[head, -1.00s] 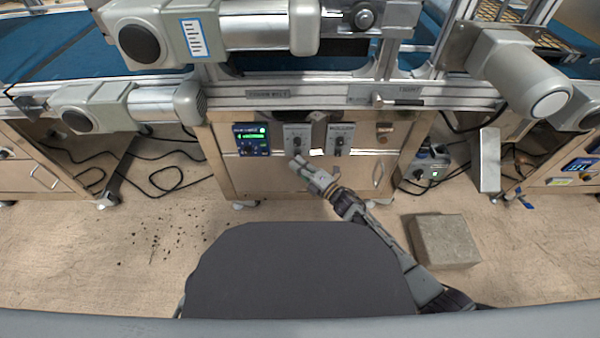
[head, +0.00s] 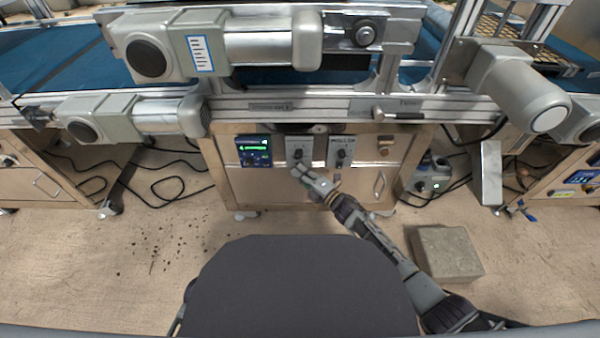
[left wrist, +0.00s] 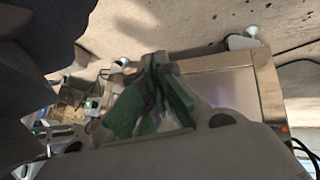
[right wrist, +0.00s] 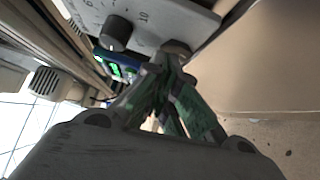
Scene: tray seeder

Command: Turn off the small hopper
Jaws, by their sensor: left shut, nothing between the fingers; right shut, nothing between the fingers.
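A grey control box (head: 298,146) with a dark dial is on the front of the wooden cabinet. A second grey box (head: 341,148) with a dial is to its right. I cannot read which label names the small hopper. My right gripper (head: 298,169) is shut and empty, just below the left box's dial. In the right wrist view its fingertips (right wrist: 167,62) are beside a dark knob (right wrist: 177,48) at the panel's lower edge; whether they touch is unclear. The numbered dial (right wrist: 117,33) is further left. My left gripper (left wrist: 155,62) is shut and empty, only in its wrist view.
A controller with a green screen (head: 254,150) is left of the grey boxes. Grey motors (head: 265,42) and a metal rail (head: 320,105) overhang the cabinet. A stone-like block (head: 446,253) is on the floor at right. Cables lie on the floor at left.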

